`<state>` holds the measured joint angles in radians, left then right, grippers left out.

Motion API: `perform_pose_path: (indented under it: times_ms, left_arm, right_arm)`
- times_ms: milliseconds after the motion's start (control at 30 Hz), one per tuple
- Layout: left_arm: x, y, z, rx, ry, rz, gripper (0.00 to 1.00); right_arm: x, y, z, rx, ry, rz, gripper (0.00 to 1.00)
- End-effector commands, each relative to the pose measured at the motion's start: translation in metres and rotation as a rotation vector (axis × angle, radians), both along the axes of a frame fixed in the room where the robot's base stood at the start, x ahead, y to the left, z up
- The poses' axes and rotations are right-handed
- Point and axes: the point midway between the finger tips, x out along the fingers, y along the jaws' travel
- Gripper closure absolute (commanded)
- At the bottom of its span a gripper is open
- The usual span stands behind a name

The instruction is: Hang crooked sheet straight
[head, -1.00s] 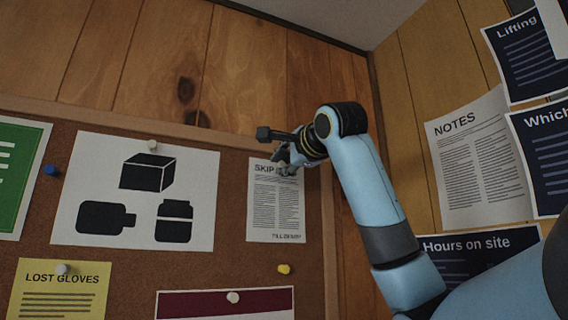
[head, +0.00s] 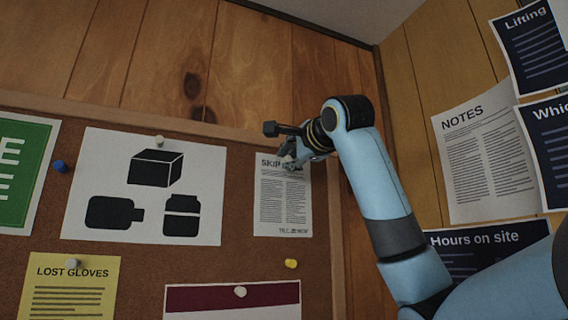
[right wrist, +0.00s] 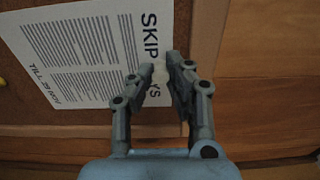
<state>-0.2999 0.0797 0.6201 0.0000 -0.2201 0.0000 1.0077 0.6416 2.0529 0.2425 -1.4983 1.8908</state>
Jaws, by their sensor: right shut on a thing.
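A white text sheet headed "SKIP" (head: 282,205) hangs against the cork board near its right edge. It looks close to upright in the head view. In the right wrist view the sheet (right wrist: 85,55) appears sideways, with its title edge at my fingers. My right gripper (head: 292,158) is at the top of the sheet and covers the middle of its title. In the right wrist view the fingertips of the right gripper (right wrist: 160,66) are close together over the title, shut on the sheet. Any pin between them is hidden. My left gripper is out of view.
A yellow pin (head: 291,264) sits on the cork board (head: 235,260) below the sheet. A poster with black shapes (head: 150,200) is to the left, a maroon-topped sheet (head: 205,300) below. A NOTES sheet (head: 487,160) hangs tilted on the right wall.

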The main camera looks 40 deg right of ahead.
Motion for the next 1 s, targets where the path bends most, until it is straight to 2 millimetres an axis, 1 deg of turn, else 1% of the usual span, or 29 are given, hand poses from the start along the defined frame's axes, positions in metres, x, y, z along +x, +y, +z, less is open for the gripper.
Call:
perform_pose_path:
  times_ms: [133, 167, 300, 367, 633, 733, 867, 1000]
  left_arm:
    - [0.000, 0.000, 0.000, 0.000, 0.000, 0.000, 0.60]
    - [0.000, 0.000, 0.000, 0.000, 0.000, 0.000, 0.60]
    - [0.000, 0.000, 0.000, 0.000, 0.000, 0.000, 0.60]
    - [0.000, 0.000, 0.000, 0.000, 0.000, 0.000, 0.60]
    - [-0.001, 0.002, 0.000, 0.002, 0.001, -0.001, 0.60]
    - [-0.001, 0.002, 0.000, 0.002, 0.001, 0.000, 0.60]
    - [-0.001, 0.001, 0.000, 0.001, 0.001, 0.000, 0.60]
    - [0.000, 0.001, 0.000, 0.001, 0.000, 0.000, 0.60]
  right_arm:
    - [0.000, 0.000, 0.001, 0.000, -0.001, 0.000, 1.00]
    - [0.000, 0.000, 0.001, 0.000, -0.001, 0.000, 0.85]
    - [0.000, 0.000, 0.000, 0.000, -0.001, 0.000, 0.67]
    - [0.000, 0.000, 0.000, 0.000, 0.000, 0.000, 0.59]
    - [-0.001, 0.000, 0.000, 0.000, 0.000, 0.000, 0.59]
    - [-0.009, 0.002, 0.000, -0.002, 0.000, -0.002, 0.59]
    - [-0.031, 0.009, 0.000, -0.007, -0.001, -0.002, 0.59]
    - [-0.062, 0.019, 0.000, -0.007, -0.002, -0.002, 0.59]
